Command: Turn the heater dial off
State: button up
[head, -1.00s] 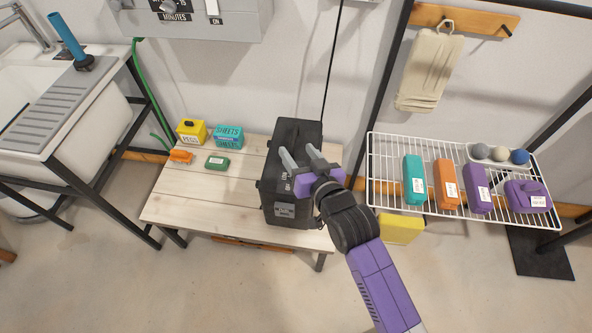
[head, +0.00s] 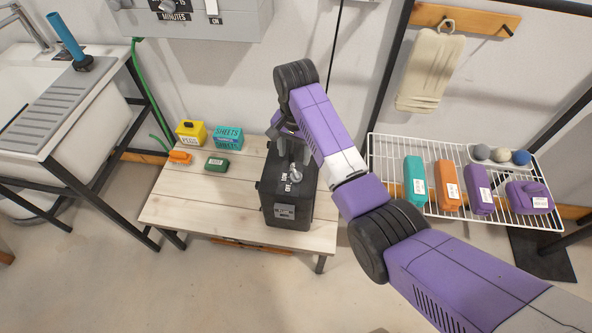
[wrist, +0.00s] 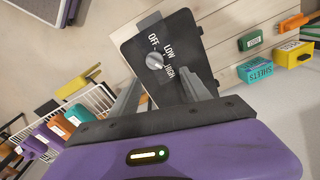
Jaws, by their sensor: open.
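The heater is a black box (head: 285,212) on the wooden bench. It also shows in the wrist view (wrist: 135,48). Its top has a small grey dial (wrist: 155,61) with the words OFF, LOW and HIGH around it; I cannot tell which word the dial points at. My gripper (wrist: 163,78) is open and empty, pointing down over the heater top. In the wrist view the dial lies between the lines of the two fingers, apparently just beyond the tips. Contact is not visible.
The bench (head: 190,208) also holds a yellow box (head: 191,132), a teal box (head: 229,137), an orange item (head: 180,157) and a green box (head: 217,164). A white wire rack (head: 395,178) with several items stands right. A grey wall panel (head: 235,22) is above.

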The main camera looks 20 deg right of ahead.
aim_at(296, 173)
jog(key=shift+s, duration=0.45)
jog(key=shift+f, duration=0.2)
notch_tip(296, 173, down, 7)
jog(key=shift+f, duration=0.15)
grip_shut()
